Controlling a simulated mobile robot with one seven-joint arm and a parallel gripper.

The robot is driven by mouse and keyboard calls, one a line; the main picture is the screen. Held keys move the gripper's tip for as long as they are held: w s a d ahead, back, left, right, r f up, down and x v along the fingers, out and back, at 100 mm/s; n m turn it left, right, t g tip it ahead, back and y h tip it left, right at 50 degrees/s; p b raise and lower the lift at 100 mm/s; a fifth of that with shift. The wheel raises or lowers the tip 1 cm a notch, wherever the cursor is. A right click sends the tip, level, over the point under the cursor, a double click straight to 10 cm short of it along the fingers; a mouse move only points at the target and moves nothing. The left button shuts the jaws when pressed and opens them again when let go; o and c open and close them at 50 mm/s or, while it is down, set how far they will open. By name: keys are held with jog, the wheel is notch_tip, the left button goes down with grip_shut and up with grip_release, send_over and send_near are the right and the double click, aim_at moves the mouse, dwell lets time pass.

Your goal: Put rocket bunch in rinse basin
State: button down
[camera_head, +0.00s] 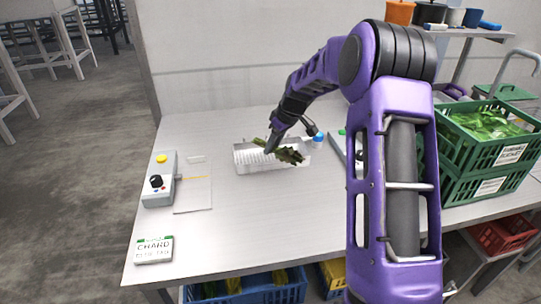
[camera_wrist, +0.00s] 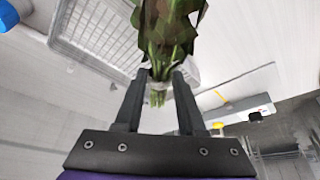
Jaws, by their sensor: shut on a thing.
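The rocket bunch (camera_head: 290,156) is dark green and leafy. My gripper (camera_head: 268,149) is shut on it. In the wrist view, the fingers (camera_wrist: 157,82) close around its pale stems, and the leaves of the bunch (camera_wrist: 166,30) spread beyond the fingertips. A pale basin with a ribbed or gridded inside (camera_head: 245,169), which looks like the rinse basin, lies beneath the bunch in the head view. Its grid also shows in the wrist view (camera_wrist: 100,32), to the left of the bunch. I cannot tell whether the bunch touches the basin.
A control box (camera_head: 159,180) with a yellow button and black knob stands at the left, beside a flat pale plate (camera_head: 193,192). A chard label (camera_head: 153,249) lies at the front left. Green crates of greens (camera_head: 487,180) stand at the right. The table's front middle is clear.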

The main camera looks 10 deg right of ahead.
aim_at(260, 159)
jog(key=w+a+r+n+g+y+p, duration=0.2)
jog(key=w+r+n+g, duration=0.3)
jog(key=n, duration=0.5)
jog(key=shift+t+h, duration=0.3)
jog(key=shift+t, duration=0.4)
jog(key=f, duration=0.3)
jog(key=w+f, duration=0.1)
jog(key=f, duration=0.3)
jog(key=f+b, duration=0.1)
jog(key=f, duration=0.3)
jog(key=shift+w+d, duration=0.2)
jog(key=shift+f, duration=0.1)
jog(key=c, duration=0.5)
grip_release()
jog(key=v, duration=1.2)
jog(key=shift+p, duration=0.45)
